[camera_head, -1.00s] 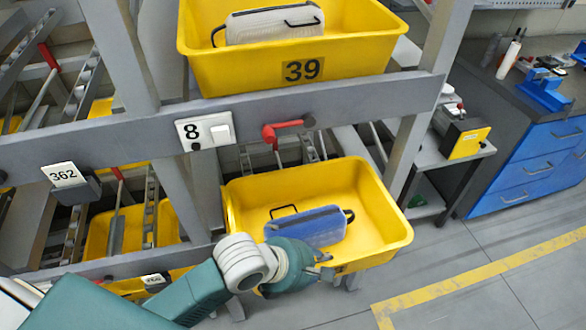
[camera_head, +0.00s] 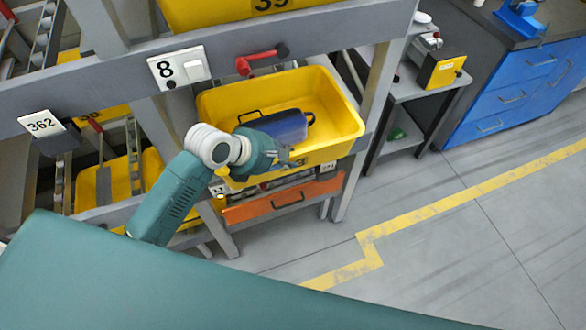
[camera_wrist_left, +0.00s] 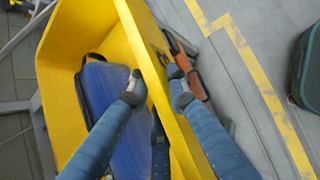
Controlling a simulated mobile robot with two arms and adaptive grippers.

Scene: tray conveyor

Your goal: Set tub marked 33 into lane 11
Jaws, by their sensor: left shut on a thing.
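A yellow tub (camera_head: 345,127) with a blue case (camera_head: 283,126) lying in it is at the rack, below the plate marked 8. My left gripper (camera_head: 284,157) is at the tub's near wall. In the left wrist view its two fingers (camera_wrist_left: 156,88) are shut on the tub's wall (camera_wrist_left: 137,40), one finger inside and one outside. A dark marking (camera_wrist_left: 160,52) on the outer wall is too oblique to read. The blue case also shows in the left wrist view (camera_wrist_left: 105,90). My right gripper is out of view.
A lane plate marked 8 (camera_head: 180,68) and a red lever (camera_head: 258,62) are on the beam above. A plate marked 362 (camera_head: 40,124) is at left. The floor at right is clear.

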